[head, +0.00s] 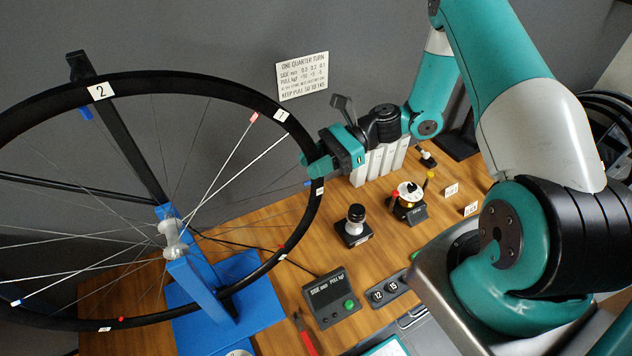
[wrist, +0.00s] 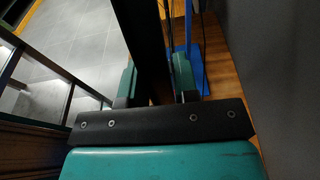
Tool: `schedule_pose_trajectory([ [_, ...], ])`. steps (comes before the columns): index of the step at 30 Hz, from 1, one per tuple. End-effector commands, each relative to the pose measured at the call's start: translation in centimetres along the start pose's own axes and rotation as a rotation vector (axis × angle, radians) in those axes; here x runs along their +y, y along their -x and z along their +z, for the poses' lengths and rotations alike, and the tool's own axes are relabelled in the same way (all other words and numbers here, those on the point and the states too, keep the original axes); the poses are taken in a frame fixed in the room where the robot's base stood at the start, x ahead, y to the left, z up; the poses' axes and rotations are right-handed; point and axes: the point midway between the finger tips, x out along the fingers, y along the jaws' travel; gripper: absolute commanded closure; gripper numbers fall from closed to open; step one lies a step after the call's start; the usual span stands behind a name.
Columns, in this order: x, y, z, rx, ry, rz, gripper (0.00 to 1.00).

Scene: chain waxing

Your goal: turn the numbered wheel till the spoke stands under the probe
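The big black-rimmed wheel (head: 293,232) stands upright in a blue stand (head: 205,290) at the left. A white tag "2" is on its upper left rim; smaller tags sit around it. A pale spoke with a red end (head: 237,142) runs from the hub to the upper right rim. A dark post (head: 137,145) rises behind the wheel to a black head; I cannot tell for sure which part is the probe. My gripper (head: 319,166) is at the rim's right side. In the wrist view its fingers (wrist: 156,82) straddle the rim (wrist: 150,40), with a gap seemingly showing on the right.
On the wooden table stand a readout box (head: 331,297), a black-knobbed device (head: 354,226), a small dial device (head: 408,200) and red-handled pliers (head: 304,335). A sign (head: 302,75) hangs on the grey wall.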

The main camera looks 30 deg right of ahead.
Motion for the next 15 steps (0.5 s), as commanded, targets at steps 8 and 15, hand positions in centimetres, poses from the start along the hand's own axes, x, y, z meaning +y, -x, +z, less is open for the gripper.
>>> schedule_pose_trajectory([
  [8, -0.1, 0.1, 0.6, 0.005, 0.005, -0.001, 0.36],
  [15, -0.2, 1.4, 0.8, 0.006, 0.005, -0.006, 0.36],
])
